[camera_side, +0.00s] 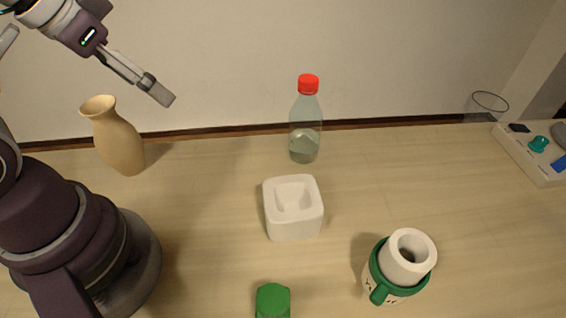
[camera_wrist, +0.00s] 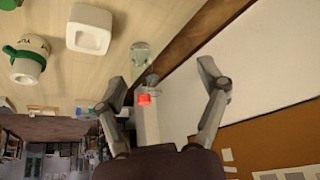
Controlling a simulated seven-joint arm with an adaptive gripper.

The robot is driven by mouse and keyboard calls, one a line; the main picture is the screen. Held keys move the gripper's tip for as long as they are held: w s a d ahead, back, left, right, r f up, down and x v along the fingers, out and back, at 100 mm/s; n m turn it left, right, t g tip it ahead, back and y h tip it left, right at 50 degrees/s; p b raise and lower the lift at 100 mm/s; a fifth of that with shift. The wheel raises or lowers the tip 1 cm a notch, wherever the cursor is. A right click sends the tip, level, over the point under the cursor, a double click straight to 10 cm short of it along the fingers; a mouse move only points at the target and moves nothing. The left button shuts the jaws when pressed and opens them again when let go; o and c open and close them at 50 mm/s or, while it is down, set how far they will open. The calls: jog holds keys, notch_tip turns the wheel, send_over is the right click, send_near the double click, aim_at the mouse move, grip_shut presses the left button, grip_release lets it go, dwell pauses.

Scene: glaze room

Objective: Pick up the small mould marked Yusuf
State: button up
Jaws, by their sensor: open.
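A white hollow cylinder (camera_side: 407,256) with a thick rim sits in a white mug with a green rim and green handle (camera_side: 379,293) at the front right. Dark letters on the mug are partly visible. In the wrist view the cylinder (camera_wrist: 25,71) and the lettered mug (camera_wrist: 36,42) are at the upper left; the lettering seems to begin "YU". A white square block mould (camera_side: 293,218) with a hollow stands mid-table, also in the wrist view (camera_wrist: 89,40). My gripper (camera_side: 160,92) is high at the upper left, far from both; its fingers are open and empty in the wrist view (camera_wrist: 165,82).
A clear bottle with a red cap (camera_side: 305,130) stands behind the square mould. A tan vase (camera_side: 117,142) is at the back left. A green object (camera_side: 272,301) is at the front edge. A clear glass (camera_side: 488,105) and a control panel (camera_side: 537,157) are at the right.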

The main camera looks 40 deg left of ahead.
jog(key=o, duration=0.4)
jog(key=shift+c, duration=0.2)
jog(key=m+g+h, duration=0.4)
jog(key=m, duration=1)
send_near(408, 254)
notch_tip(408, 254, down, 2)
jog(key=x, duration=1)
jog(key=shift+w+d+f, duration=0.15)
jog(key=shift+w+d, duration=0.05)
jog(key=shift+d, duration=0.25)
